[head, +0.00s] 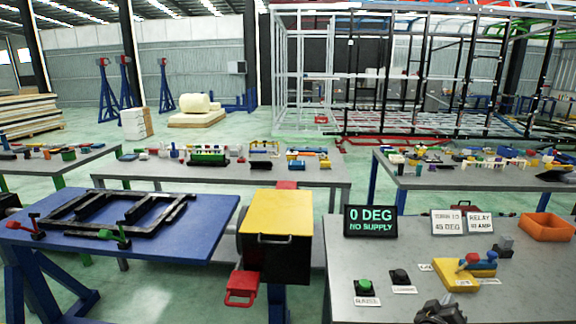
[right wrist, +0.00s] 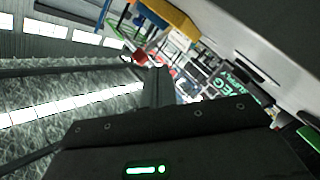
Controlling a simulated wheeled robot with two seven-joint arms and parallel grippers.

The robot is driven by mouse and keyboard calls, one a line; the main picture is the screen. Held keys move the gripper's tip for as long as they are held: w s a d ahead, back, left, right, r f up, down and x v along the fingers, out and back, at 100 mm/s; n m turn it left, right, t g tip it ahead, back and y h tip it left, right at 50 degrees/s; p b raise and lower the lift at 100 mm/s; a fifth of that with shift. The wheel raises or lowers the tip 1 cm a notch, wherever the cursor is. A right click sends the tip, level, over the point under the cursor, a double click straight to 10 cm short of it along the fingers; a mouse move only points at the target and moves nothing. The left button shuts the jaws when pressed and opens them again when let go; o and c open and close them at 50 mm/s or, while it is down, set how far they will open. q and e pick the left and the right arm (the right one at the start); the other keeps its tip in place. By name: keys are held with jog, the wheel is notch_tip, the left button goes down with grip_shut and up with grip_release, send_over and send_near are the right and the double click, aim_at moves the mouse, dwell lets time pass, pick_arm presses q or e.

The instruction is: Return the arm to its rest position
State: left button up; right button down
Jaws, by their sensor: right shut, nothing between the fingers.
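My right gripper (head: 440,310) shows at the bottom edge of the head view, dark and partly cut off, over the front of the right grey table (head: 400,285). Its fingers are shut with nothing between them. In the right wrist view the dark gripper body fills the lower part, with a narrow dark finger (right wrist: 157,85) pointing away. The rest of my right arm is out of the head view. My left gripper does not show in either view.
A display (head: 370,221) reading "0 DEG NO SUPPLY" stands behind. An orange bin (head: 546,227) is at the right. A blue table (head: 190,205) holds a black frame.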

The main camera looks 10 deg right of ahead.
jog(key=s+a+f+n+y, duration=0.1)
jog(key=s+a+f+y, duration=0.45)
jog(key=a, duration=0.25)
jog(key=s+a+f+n+y, duration=0.2)
jog(key=s+a+f+y, duration=0.3)
jog(key=a, duration=0.3)
jog(key=s+a+f+g+y, duration=0.25)
jog(key=s+a, duration=0.25)
jog(key=s, duration=0.5)
jog(key=s+a+f+g+y, duration=0.1)
jog(key=s+a+g, duration=0.3)
jog(key=s, duration=0.6)
notch_tip(320, 180, down, 27)
jog(key=s+g, duration=0.2)
jog(key=s+d+f, duration=0.2)
jog(key=s+f, duration=1.1)
jog(key=s, duration=0.2)
jog(key=shift+d+f+g, duration=0.3)
jog(key=shift+f+g, duration=0.05)
